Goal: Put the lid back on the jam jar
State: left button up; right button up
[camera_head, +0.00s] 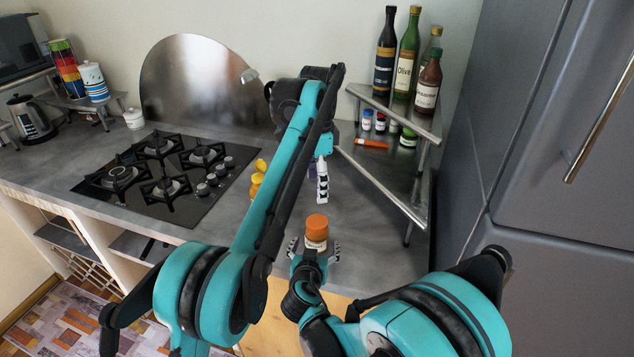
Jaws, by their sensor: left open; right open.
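A small jar (316,244) with a pale label stands upright near the counter's front edge. A wide orange cap-like top, which looks like a lid (316,223), sits on it; whether it is seated or loose I cannot tell. My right gripper (314,250) is open, with one finger on each side of the jar; I cannot see whether they touch it. My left gripper (322,181) is open, seen side-on above the counter behind the jar, clear of the lid. A small purple item shows partly behind the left gripper.
Yellow-topped containers (258,178) stand left of my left arm, beside the gas hob (160,177). A corner shelf (400,112) at right holds bottles, with small jars and an orange-capped item (371,143) below. The fridge (560,150) bounds the right side.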

jog(key=d+v, duration=0.1)
jog(key=v, duration=0.7)
jog(key=shift+s+a, duration=0.3)
jog(key=shift+a, duration=0.2)
jog(key=shift+g+h, duration=0.3)
jog(key=shift+g, duration=0.5)
jog(key=d, duration=0.6)
jog(key=shift+s+r, duration=0.3)
jog(key=shift+s, duration=0.1)
pick_arm(q)
jog(key=s+a+n+t, duration=0.3)
jog(key=s+a+n, duration=0.4)
jog(key=s+a, duration=0.35)
jog(key=s+a+f+n+t, duration=0.2)
jog(key=s+a+f+n, duration=0.1)
jog(key=s+f, duration=0.4)
jog(key=s+a+f+n+t, duration=0.2)
jog(key=s+a+f+n, duration=0.2)
jog(key=s+f, duration=0.3)
jog(key=s+n, duration=0.1)
jog(key=s, duration=0.3)
jog(key=shift+a+f, duration=0.15)
jog(key=shift+f, duration=0.05)
pick_arm(e)
jog(key=s+d+n+g+y, duration=0.1)
jog(key=s+d+g, duration=0.3)
jog(key=s+d, duration=0.9)
jog(key=s+y, duration=0.1)
jog(key=s, duration=0.2)
jog(key=shift+r+g, duration=0.4)
